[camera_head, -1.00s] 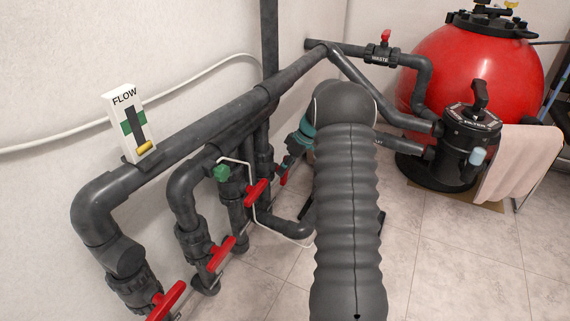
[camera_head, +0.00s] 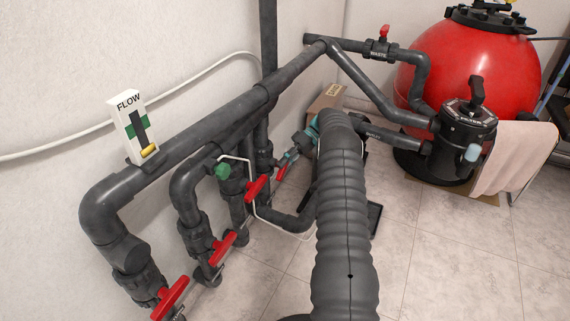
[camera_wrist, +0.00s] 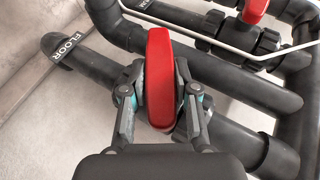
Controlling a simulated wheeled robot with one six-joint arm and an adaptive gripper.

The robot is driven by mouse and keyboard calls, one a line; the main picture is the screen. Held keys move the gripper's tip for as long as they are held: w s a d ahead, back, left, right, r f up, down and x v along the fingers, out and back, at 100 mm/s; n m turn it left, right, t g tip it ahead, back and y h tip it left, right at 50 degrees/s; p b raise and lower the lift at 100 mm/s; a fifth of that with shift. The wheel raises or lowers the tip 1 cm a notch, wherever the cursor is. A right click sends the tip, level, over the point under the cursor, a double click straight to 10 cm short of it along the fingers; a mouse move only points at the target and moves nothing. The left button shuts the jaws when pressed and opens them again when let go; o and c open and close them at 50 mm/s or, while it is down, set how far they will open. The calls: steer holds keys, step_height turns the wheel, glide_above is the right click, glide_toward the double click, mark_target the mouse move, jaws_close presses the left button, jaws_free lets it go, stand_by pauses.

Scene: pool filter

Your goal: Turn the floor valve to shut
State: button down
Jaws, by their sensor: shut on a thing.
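The floor valve's red handle (camera_wrist: 160,80) stands upright in the middle of the wrist view. It lies at a steep angle across a dark grey pipe (camera_wrist: 88,62) lettered FLOOR. My gripper (camera_wrist: 160,98) is shut on the handle, with one finger against each side. The valve body under the handle is mostly hidden by the handle and fingers. In the head view my gripper (camera_head: 290,156) is at the far end of the pipe row, partly hidden by my arm. A small bit of red (camera_head: 281,170) shows beside it.
Other red-handled valves (camera_head: 222,248) line the pipes to the left, with a green knob (camera_head: 222,170) close by. A thin white pipe (camera_wrist: 210,38) passes near my gripper. The red filter tank (camera_head: 465,75) and a draped towel (camera_head: 515,158) stand right. Floor tiles are clear front right.

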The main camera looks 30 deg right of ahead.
steer(key=shift+d+r, duration=0.1)
stand_by(0.3)
steer(key=c, duration=0.9)
jaws_free()
steer(key=shift+d, duration=0.1)
steer(key=shift+c, duration=0.2)
steer(key=shift+o, duration=0.3)
step_height(320, 180, up, 9)
steer(key=shift+w+f, duration=0.1)
steer(key=shift+f, duration=0.1)
steer(key=shift+a+r, duration=0.3)
steer(key=shift+r, duration=0.3)
steer(key=shift+d+r, duration=0.1)
